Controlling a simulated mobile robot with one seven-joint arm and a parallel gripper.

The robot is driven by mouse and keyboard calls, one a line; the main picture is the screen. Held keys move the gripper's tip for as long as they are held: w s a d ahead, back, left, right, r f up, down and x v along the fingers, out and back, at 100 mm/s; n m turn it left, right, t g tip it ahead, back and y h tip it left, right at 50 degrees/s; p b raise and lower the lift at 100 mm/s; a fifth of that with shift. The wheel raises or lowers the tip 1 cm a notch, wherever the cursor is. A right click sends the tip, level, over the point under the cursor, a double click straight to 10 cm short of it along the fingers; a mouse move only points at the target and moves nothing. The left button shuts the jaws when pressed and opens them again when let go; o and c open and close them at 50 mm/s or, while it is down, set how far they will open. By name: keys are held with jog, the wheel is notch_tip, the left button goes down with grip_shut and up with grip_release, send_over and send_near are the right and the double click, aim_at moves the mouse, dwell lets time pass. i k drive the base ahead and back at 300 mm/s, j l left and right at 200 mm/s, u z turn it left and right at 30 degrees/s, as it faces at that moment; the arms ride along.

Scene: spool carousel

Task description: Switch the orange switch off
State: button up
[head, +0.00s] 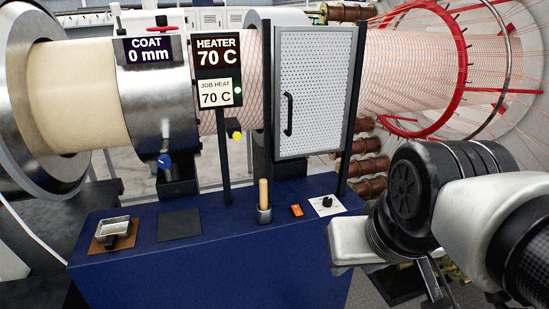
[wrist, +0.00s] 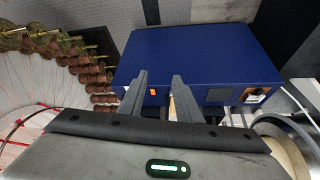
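The orange switch (head: 296,210) is a small block on the blue bench top (head: 235,262), between a cup with a wooden handle and a white plate with a black knob. In the wrist view it shows as a small orange patch (wrist: 153,91) on the blue bench, seen between the finger lines. Its rocker position is too small to tell. My gripper (wrist: 160,76) is open, with its two grey fingers apart and nothing between them. In the head view my arm is at the right, apart from the switch; the fingertips are not clear there.
The cup with a wooden handle (head: 264,203) stands left of the switch, the knob plate (head: 325,205) right. A perforated door (head: 315,92) stands behind. A dark pad (head: 179,225) and a metal tray (head: 113,229) lie left. Copper spools (wrist: 100,75) stand beside the bench.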

aim_at(297, 210)
jog(key=i+j, duration=0.1)
jog(key=i, duration=0.35)
jog(key=i+j+z, duration=0.1)
jog(key=i, duration=0.35)
